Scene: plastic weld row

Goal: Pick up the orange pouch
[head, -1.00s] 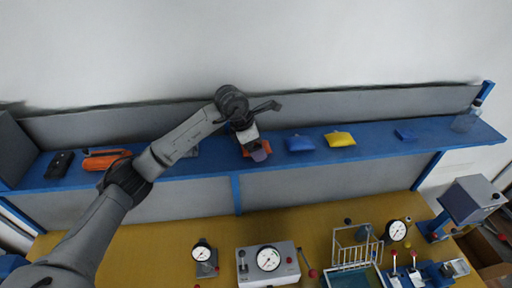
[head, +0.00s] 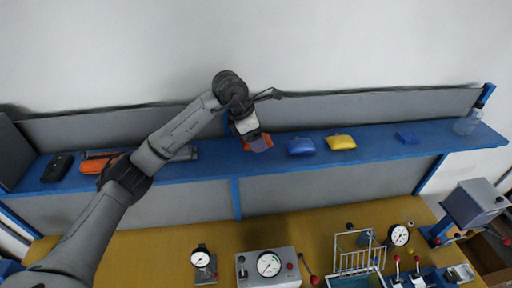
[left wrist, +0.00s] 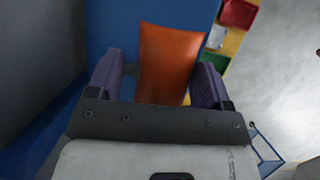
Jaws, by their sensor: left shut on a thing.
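The orange pouch (left wrist: 168,60) stands between the two purple fingers of my left gripper in the left wrist view. My left gripper (head: 260,145) is shut on it, at the middle of the blue shelf in the head view. There, only orange edges of the pouch (head: 268,139) show beside the gripper; the rest is hidden behind it. I cannot tell clearly whether the pouch is clear of the shelf. My right gripper is not in view.
On the blue shelf (head: 370,145), a blue pouch (head: 301,147) and a yellow pouch (head: 341,142) lie just right of my gripper. A smaller blue item (head: 407,138) and a clear bottle (head: 467,122) are further right. A grey back panel (head: 350,104) runs behind.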

